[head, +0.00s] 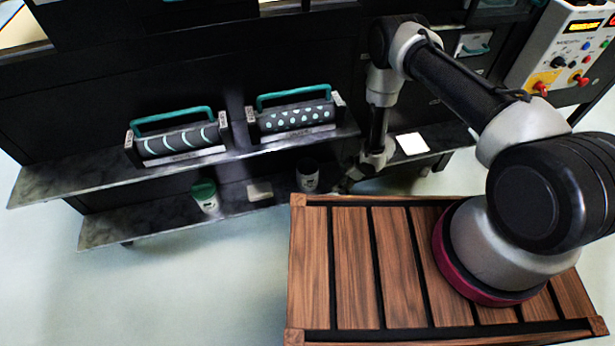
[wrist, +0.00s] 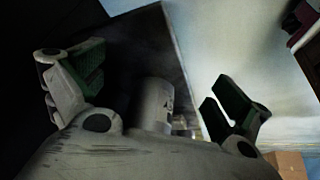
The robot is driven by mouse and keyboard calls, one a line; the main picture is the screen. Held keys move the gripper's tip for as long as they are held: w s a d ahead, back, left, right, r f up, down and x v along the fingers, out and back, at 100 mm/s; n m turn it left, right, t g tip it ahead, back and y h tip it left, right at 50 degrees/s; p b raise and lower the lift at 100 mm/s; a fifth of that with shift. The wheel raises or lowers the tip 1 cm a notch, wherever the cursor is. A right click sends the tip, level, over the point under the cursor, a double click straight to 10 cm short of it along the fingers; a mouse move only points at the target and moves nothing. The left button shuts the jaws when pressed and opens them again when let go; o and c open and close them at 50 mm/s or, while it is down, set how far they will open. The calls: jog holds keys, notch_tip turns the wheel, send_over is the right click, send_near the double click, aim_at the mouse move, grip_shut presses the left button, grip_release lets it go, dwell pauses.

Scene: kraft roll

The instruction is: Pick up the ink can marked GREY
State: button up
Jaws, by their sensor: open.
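A dark can with a pale label (head: 308,178) stands upright on the lower shelf, under the upper shelf's edge. A second can with a green lid (head: 206,196) stands further left on that shelf. The writing on both is too small to read, so I cannot tell which is marked GREY. My gripper (head: 347,182) is low at the shelf's right end, just right of the dark can. In the wrist view my gripper (wrist: 152,88) is open, and a can with a pale, dark-marked label (wrist: 158,102) shows between its fingers, its lower part hidden by my gripper body.
The lower shelf (head: 140,225) also bears a small pale block (head: 259,191) between the cans. The upper shelf (head: 60,178) overhangs, carrying two patterned rollers with teal handles (head: 178,138) (head: 295,112). A white card (head: 412,143) lies right of my wrist.

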aim_at(307, 168)
jog(key=shift+y, duration=0.3)
jog(key=a, duration=0.3)
jog(key=w+a, duration=0.1)
jog(key=a, duration=0.2)
jog(key=a+f, duration=0.1)
jog(key=a, duration=0.2)
jog(key=shift+w+f, duration=0.1)
jog(key=shift+w, duration=0.3)
jog(key=shift+w+a+f, duration=0.15)
jog(key=shift+w+a, duration=0.1)
jog(key=shift+a, duration=0.4)
jog(key=shift+w+a+f, duration=0.2)
jog(key=shift+a, duration=0.5)
jog(key=shift+w+a+f, duration=0.15)
jog(key=shift+w+a, duration=0.1)
jog(key=shift+a, duration=0.4)
jog(key=c, duration=1)
